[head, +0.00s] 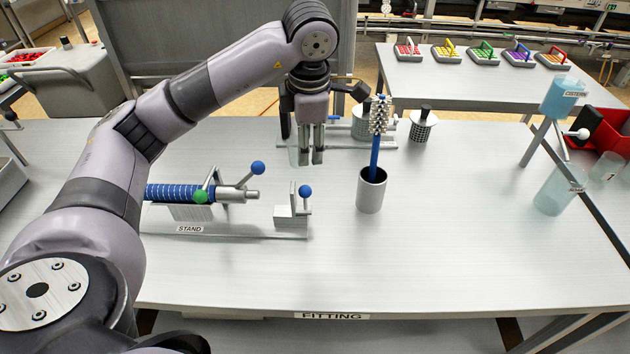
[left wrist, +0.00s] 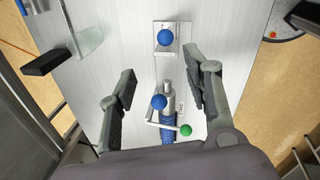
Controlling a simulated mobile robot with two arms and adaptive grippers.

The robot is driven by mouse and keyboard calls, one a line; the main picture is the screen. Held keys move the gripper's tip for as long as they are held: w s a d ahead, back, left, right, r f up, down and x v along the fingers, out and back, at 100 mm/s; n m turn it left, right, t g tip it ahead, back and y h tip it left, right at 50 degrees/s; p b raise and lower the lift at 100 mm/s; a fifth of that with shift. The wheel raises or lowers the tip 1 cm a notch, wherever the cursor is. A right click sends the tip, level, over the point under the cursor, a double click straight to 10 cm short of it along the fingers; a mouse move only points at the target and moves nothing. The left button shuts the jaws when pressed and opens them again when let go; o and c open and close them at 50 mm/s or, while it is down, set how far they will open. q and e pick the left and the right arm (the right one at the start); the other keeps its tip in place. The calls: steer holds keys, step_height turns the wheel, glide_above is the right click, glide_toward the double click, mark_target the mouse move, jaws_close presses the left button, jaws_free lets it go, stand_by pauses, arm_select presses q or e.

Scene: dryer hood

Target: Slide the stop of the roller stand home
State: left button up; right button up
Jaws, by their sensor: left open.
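The roller stand (head: 250,235), labelled STAND, lies on the table at the left. It carries a blue ribbed roller (head: 170,193) with a metal shaft end, a lever with a blue ball (head: 258,168) and a green ball (head: 200,196). The stop (head: 290,214), a grey block with an upright plate and blue knob (head: 305,191), sits at the rail's right end, apart from the shaft. My left gripper (head: 311,160) is open and empty, above and behind the stop. In the left wrist view the stop (left wrist: 166,50) shows beyond its spread fingers (left wrist: 160,78). My right gripper is out of view.
A metal cup (head: 371,192) holding a blue-handled brush stands right of the stop. Another rail fixture and a perforated cylinder (head: 423,127) stand behind. A blue cistern (head: 562,98) and red bin (head: 604,140) are at the far right. The table's front right is clear.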

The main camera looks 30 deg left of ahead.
mark_target(304, 188)
arm_select(q)
steer(key=f, duration=0.4)
steer(key=a+f+p, duration=0.1)
steer(key=f, duration=0.3)
steer(key=f+p, duration=0.1)
steer(key=f, duration=0.3)
steer(key=shift+w+a+f, duration=0.15)
steer(key=shift+a+f, duration=0.2)
steer(key=f, duration=0.3)
steer(key=shift+w+a+p, duration=0.2)
steer(key=shift+w+p, duration=0.1)
steer(key=shift+w, duration=0.05)
steer(key=shift+f, duration=0.3)
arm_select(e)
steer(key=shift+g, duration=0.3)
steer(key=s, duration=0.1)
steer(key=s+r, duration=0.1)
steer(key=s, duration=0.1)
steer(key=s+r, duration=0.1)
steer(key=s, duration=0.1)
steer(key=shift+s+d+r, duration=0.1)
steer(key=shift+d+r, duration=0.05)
arm_select(q)
steer(key=shift+c, duration=0.3)
steer(key=c, duration=0.4)
jaws_close()
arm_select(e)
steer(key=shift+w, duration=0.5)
